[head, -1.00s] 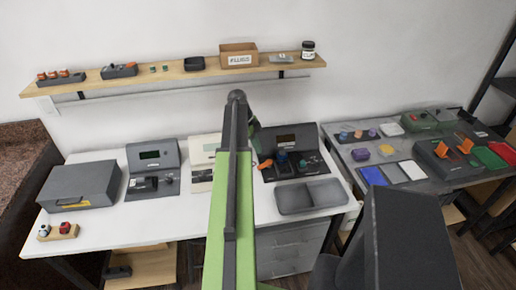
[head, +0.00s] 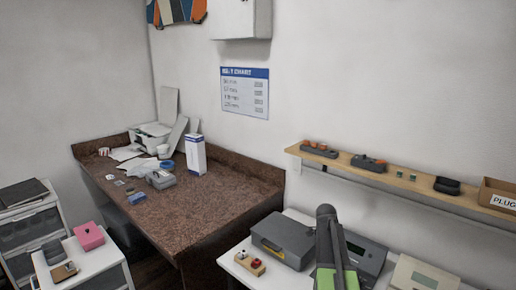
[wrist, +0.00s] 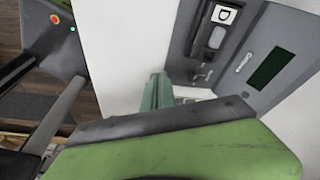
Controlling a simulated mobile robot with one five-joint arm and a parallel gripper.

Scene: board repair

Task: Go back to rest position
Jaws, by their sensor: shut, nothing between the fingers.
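My gripper (wrist: 157,92) shows in the wrist view as green fingers held together. They are shut with nothing between them. The fingers are over the white table (wrist: 125,60), to the left of a grey device with a dark screen (wrist: 268,68). I cannot tell the gap between them and the device. In the head view my green and black arm rises at the bottom right, in front of the white table; the gripper itself is hidden there.
In the head view a grey case (head: 283,238) and a wooden block with small parts (head: 250,262) lie near my arm. A wall shelf (head: 400,180) runs above. A brown counter (head: 225,195) stands left, with a white drawer cart (head: 95,272) at the lower left.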

